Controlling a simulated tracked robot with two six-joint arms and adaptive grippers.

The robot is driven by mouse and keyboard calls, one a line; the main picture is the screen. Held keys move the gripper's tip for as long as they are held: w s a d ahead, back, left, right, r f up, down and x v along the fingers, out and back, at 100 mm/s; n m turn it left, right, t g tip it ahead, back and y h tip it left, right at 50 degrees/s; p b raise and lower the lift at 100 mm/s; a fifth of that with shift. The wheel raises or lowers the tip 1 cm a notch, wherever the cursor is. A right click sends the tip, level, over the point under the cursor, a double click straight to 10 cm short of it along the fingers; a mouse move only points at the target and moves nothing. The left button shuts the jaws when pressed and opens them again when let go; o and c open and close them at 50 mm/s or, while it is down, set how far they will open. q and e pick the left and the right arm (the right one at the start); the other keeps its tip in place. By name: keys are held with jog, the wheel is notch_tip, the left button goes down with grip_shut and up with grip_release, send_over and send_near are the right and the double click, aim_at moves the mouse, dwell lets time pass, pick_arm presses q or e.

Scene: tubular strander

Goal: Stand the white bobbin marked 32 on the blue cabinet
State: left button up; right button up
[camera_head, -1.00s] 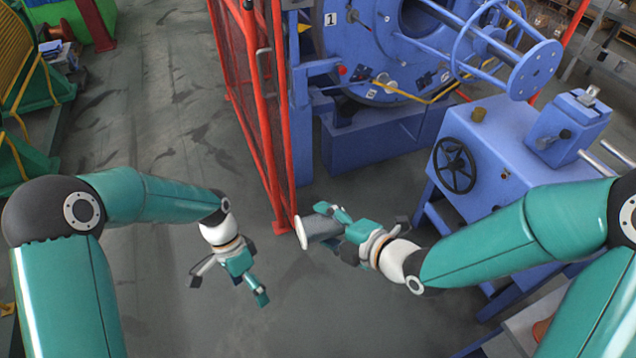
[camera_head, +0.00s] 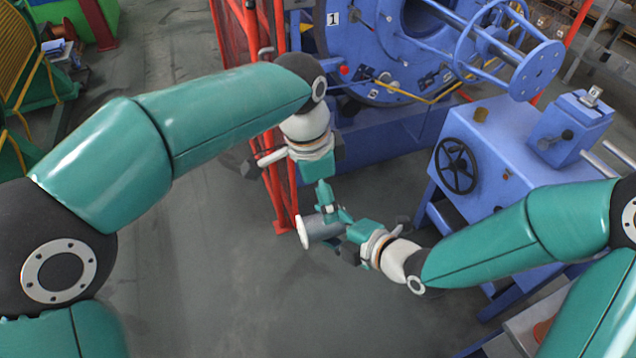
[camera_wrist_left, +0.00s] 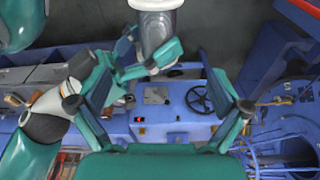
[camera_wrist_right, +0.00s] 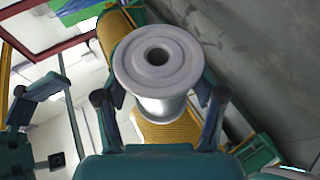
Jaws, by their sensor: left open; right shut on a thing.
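A pale grey-white bobbin (camera_head: 318,228) is held in the air by my right gripper (camera_head: 345,232), which is shut around its barrel. In the right wrist view the bobbin's round flange (camera_wrist_right: 157,62) and centre hole face the camera; I cannot read a number on it. My left gripper (camera_head: 322,192) is open just above and beside the bobbin in the head view. In the left wrist view the bobbin (camera_wrist_left: 157,30) shows at the top, beyond the open fingers; I cannot tell whether they touch it. A blue cabinet (camera_head: 500,140) with a black handwheel stands at right.
A red mesh guard (camera_head: 235,60) stands behind my left gripper. The blue strander (camera_head: 385,85) is at the back. Spools with green frames (camera_head: 25,90) stand at far left. The grey floor (camera_head: 230,290) below the grippers is clear.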

pick_arm(q)
jog(key=f, duration=0.3)
jog(key=d+f, duration=0.1)
jog(key=f, duration=0.6)
jog(key=shift+w+d, duration=0.15)
jog(key=shift+d, duration=0.05)
jog(key=c, duration=1.6)
pick_arm(e)
jog(key=shift+r, duration=0.1)
pick_arm(q)
jog(key=shift+w, duration=0.1)
jog(key=shift+c, duration=1.2)
pick_arm(e)
jog(key=o, duration=1.8)
jog(key=shift+c, duration=0.2)
